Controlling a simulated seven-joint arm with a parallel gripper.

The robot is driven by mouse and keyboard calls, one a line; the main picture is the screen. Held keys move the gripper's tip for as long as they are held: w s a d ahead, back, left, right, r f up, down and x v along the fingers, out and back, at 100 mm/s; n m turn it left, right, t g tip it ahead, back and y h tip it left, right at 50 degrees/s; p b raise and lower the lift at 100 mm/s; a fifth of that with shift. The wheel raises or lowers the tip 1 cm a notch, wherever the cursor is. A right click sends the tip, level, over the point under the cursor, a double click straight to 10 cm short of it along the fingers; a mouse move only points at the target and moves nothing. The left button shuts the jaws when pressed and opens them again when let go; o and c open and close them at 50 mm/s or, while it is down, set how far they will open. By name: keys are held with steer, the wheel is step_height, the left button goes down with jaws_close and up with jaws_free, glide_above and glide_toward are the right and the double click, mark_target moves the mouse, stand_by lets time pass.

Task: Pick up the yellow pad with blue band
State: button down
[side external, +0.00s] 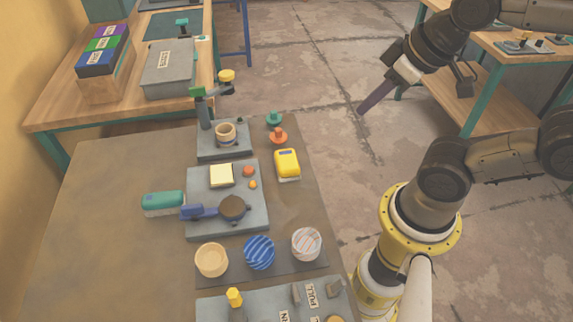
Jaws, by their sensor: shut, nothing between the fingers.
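A yellow rounded pad (287,162) lies at the right side of the brown table, beside the grey plate fixture. My gripper (364,108) is shut and empty. It hangs in the air at the upper right, well apart from the yellow pad, with its long dark fingers pointing down and left.
A grey fixture (198,228) carries a blue-handled round tool (205,211). A teal pad (162,203) lies to its left. Orange (278,136) and teal (274,119) knobs stand behind the yellow pad. Three round pieces, one blue-striped (259,252), lie in front. The table's left side is clear.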

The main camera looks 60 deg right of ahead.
jaws_free()
stand_by(0.6)
steer(key=m+g, duration=0.5)
steer(key=m, duration=0.4)
glide_above(286, 156)
step_height(286, 156, down, 12)
steer(key=shift+g, duration=0.3)
step_height(286, 156, down, 14)
steer(key=shift+r, duration=0.15)
